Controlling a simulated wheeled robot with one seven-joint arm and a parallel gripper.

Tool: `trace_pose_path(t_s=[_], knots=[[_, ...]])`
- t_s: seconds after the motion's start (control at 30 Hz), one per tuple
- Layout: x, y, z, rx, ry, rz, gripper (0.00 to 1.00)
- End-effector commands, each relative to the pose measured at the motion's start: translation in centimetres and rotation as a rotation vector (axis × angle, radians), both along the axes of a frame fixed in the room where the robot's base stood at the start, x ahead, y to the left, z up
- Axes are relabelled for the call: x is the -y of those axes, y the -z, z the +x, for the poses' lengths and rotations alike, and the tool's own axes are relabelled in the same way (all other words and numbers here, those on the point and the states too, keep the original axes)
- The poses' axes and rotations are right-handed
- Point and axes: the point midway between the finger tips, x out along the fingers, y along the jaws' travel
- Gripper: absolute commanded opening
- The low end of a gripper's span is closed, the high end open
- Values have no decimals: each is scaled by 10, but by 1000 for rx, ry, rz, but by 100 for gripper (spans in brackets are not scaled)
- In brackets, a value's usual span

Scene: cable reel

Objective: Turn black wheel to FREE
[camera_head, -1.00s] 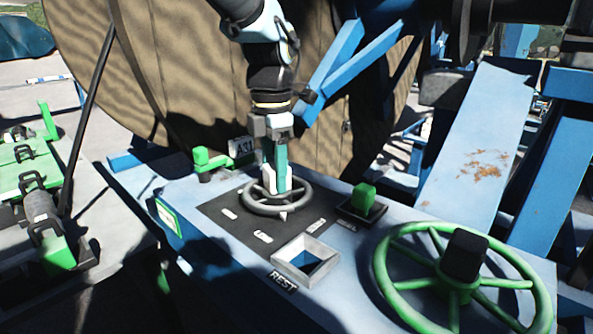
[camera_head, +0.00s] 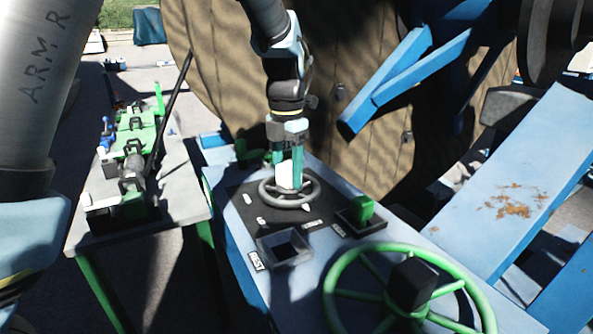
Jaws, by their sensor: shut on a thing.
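The black wheel (camera_head: 284,205) is a small dark grey handwheel lying flat on a black panel (camera_head: 240,188) on the blue console. A small pale pointer (camera_head: 307,207) shows at its rim, on the near right side, facing toward the label below right. Several white labels surround the wheel; their words are too small to read, so I cannot tell which one is FREE. My gripper (camera_head: 289,180) reaches down from above, its teal fingers at the wheel's middle, shut on the wheel. The fingers hide the hub and part of the far rim.
A green block handle (camera_head: 361,208) stands in a dark square frame right of the wheel. An open square socket (camera_head: 284,247) marked REST is in front. A large green handwheel (camera_head: 345,262) is at the near right. A wooden reel (camera_head: 230,85) rises behind.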

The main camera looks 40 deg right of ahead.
Motion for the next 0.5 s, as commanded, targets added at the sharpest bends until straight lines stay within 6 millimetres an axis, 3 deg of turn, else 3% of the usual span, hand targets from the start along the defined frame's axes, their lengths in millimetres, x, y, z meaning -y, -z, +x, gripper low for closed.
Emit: trace_pose_path(t_s=[0.47, 0.5], knots=[[-2, 0, 3, -1, -17, 1, 0], [-1, 0, 3, -1, -16, 1, 58]])
